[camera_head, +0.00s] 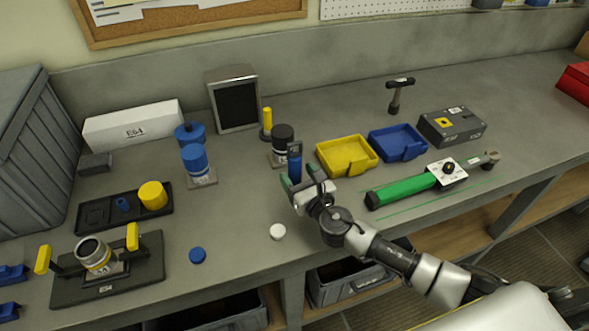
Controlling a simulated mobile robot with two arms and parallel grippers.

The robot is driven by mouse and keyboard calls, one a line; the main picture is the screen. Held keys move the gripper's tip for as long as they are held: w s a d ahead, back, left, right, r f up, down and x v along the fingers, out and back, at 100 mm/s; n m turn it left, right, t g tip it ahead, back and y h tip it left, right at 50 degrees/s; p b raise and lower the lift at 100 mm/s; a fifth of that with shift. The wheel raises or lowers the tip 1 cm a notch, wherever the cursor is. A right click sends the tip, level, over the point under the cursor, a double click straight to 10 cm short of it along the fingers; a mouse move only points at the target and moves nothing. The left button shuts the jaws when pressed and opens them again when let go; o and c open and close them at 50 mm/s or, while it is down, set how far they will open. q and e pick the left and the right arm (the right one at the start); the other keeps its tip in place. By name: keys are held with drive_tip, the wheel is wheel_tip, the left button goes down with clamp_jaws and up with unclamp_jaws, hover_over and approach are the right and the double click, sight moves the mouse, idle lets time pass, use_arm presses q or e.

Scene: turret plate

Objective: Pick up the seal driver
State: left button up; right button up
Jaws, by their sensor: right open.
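No label in view names the seal driver. A slim upright blue piece with a darker top (294,161) stands near the middle of the bench; I cannot tell for sure that it is the driver. My right gripper (299,178) is open at its near side, with the fingertips apart on either side of its lower part. Whether they touch it is unclear, and its base is hidden. A yellow-handled tool on a dark round base (267,123) stands farther back. A dark T-topped tool (396,95) stands at the back right. My left gripper is out of view.
A black bottle (283,142) stands just behind the blue piece. A yellow tray (346,170) and blue tray (397,157) lie to the right, with a green-handled torque tool (403,190) in front. A white disc (278,231) and blue disc (197,255) lie nearer the front edge.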

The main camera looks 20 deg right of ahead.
sight(291, 166)
drive_tip(key=w, duration=0.1)
drive_tip(key=w+a, duration=0.1)
drive_tip(key=w, duration=0.1)
drive_tip(key=shift+w, duration=0.3)
drive_tip(key=shift+d, duration=0.1)
drive_tip(key=c, duration=0.4)
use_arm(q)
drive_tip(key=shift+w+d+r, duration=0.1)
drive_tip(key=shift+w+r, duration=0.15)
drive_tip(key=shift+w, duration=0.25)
use_arm(e)
drive_tip(key=c, duration=0.7)
drive_tip(key=shift+r, duration=0.1)
